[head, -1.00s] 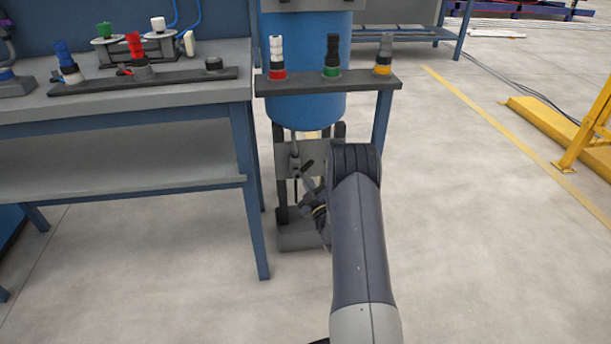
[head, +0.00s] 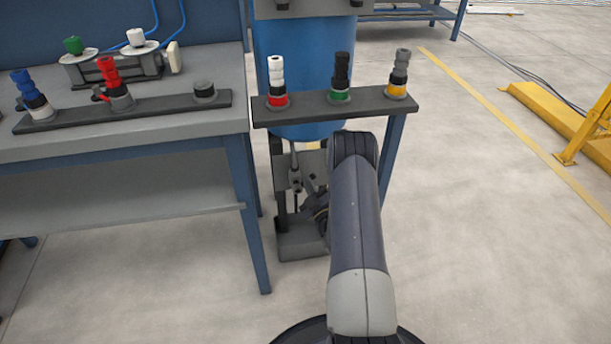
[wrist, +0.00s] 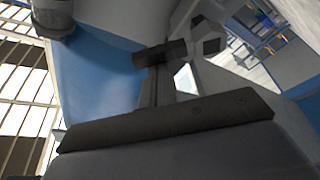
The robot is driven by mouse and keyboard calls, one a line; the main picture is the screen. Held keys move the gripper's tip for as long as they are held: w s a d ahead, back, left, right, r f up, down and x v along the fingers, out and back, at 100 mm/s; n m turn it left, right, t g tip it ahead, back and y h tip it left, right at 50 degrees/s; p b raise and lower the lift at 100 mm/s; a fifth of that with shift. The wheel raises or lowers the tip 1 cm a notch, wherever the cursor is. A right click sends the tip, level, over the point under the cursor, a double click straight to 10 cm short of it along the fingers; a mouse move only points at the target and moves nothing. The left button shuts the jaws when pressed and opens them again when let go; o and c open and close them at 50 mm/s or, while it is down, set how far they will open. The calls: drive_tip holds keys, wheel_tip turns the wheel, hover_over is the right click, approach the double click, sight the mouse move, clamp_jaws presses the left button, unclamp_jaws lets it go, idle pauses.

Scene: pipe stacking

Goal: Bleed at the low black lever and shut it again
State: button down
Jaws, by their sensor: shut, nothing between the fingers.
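The blue tank (head: 300,60) stands in the middle of the head view, with a small grey valve (head: 295,178) under it. A thin dark piece below the valve looks like the low black lever (head: 295,203); it is small and partly crowded by my gripper (head: 307,186). My gripper is just right of the valve, largely hidden behind my arm. In the wrist view my gripper (wrist: 157,78) appears shut and empty, pointing towards the blue tank (wrist: 95,75). A short dark crosspiece (wrist: 160,53) shows at the fingertips; I cannot tell whether it is the lever or whether they touch.
A dark rail (head: 350,108) with white, black and grey fittings crosses in front of the tank, close above my arm. A blue-legged workbench (head: 190,138) stands at the left. A grey foot block (head: 300,245) is under the tank.

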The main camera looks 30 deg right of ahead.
drive_tip(key=shift+f, duration=0.1)
idle(0.3)
drive_tip(key=shift+d+m+b, duration=0.15)
drive_tip(key=shift+m+b, duration=0.25)
drive_tip(key=shift+b, duration=0.05)
